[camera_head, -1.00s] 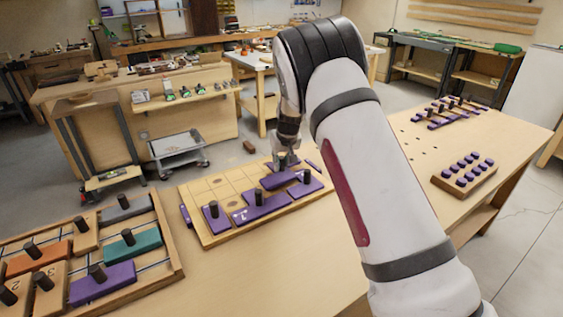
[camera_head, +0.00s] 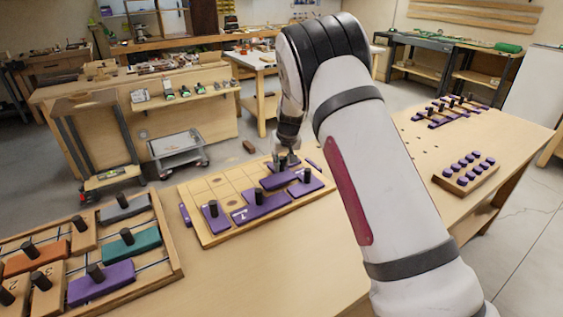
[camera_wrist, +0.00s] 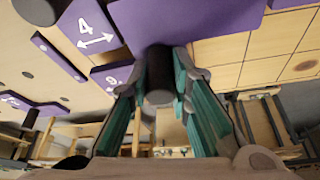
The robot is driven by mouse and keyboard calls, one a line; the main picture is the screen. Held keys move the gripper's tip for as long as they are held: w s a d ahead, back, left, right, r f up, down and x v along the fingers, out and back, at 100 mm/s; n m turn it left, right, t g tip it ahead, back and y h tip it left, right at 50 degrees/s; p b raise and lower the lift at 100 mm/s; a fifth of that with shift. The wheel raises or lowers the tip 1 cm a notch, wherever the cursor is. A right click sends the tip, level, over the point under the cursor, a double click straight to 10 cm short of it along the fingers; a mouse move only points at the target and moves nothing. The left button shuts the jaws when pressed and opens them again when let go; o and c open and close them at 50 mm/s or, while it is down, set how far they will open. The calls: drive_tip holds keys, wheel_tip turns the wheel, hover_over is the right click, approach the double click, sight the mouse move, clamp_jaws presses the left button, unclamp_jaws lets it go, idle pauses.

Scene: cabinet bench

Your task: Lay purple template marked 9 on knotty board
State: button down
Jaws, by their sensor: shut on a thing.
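My gripper (camera_head: 287,160) is at the far right part of the light knotty board (camera_head: 197,187), shut on the dark peg of a purple template (camera_head: 279,181). In the wrist view, the peg (camera_wrist: 160,75) is between the fingers and the purple plate (camera_wrist: 185,22) spans the top. I cannot read the held template's number, nor tell whether it touches the board. Other purple templates stand on the board: one at the left (camera_head: 216,216), a long one in front (camera_head: 262,206) and one at the right (camera_head: 306,186). The wrist view shows one marked 4 (camera_wrist: 90,28) and one seemingly marked 9 (camera_wrist: 112,76).
A wooden tray (camera_head: 172,262) at the left holds orange, grey, teal, purple and wooden pegged pieces. A block with several purple knobs (camera_head: 465,178) and a row of purple pegged pieces (camera_head: 450,112) are at the right. The board's left grid squares are clear.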

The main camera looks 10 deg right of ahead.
drive_tip(key=shift+f+b, duration=0.65)
drive_tip(key=shift+f, duration=0.15)
idle(1.9)
drive_tip(key=c, duration=1)
unclamp_jaws()
drive_tip(key=shift+r+p, duration=0.9)
drive_tip(key=shift+r, duration=3.1)
